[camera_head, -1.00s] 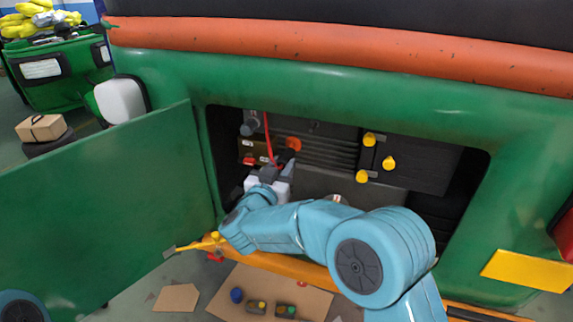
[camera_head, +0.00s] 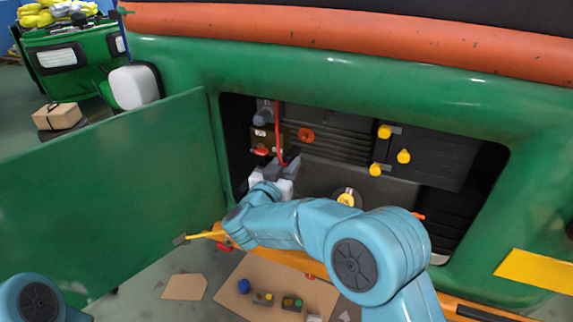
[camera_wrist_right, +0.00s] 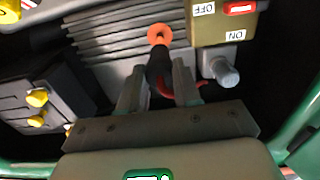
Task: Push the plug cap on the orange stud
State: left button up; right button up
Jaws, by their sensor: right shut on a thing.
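The orange stud (camera_head: 306,135) sits on the dark ribbed engine block inside the open green bay. In the right wrist view the orange stud (camera_wrist_right: 159,33) shows just beyond the black plug cap (camera_wrist_right: 160,68). My right gripper (camera_wrist_right: 160,88) is shut on the plug cap, with a finger on each side and a red cable trailing from it. In the head view my right gripper (camera_head: 287,168) is below and left of the stud, and the cap is mostly hidden. I cannot tell whether cap and stud touch. My left gripper is out of view.
A switch box (camera_wrist_right: 222,20) marked ON and OFF and a grey post (camera_wrist_right: 222,70) are close beside the gripper. Yellow knobs (camera_head: 404,156) are to the right. The open green door (camera_head: 110,200) bounds the left side. Cardboard (camera_head: 235,285) with small parts lies below.

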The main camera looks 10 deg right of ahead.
aim_at(297, 150)
jog(key=shift+p+x, duration=0.85)
jog(key=shift+x, duration=2.7)
dwell(1.9)
jog(key=o, duration=1)
jog(key=shift+c, duration=0.4)
jog(key=b+v, duration=0.1)
jog(key=v, duration=0.5)
jog(key=shift+s+a, duration=0.25)
jog(key=shift+s, duration=0.05)
jog(key=shift+s+a+b, duration=0.3)
jog(key=shift+s, duration=0.25)
jog(key=b+v, duration=0.1)
jog(key=v, duration=1)
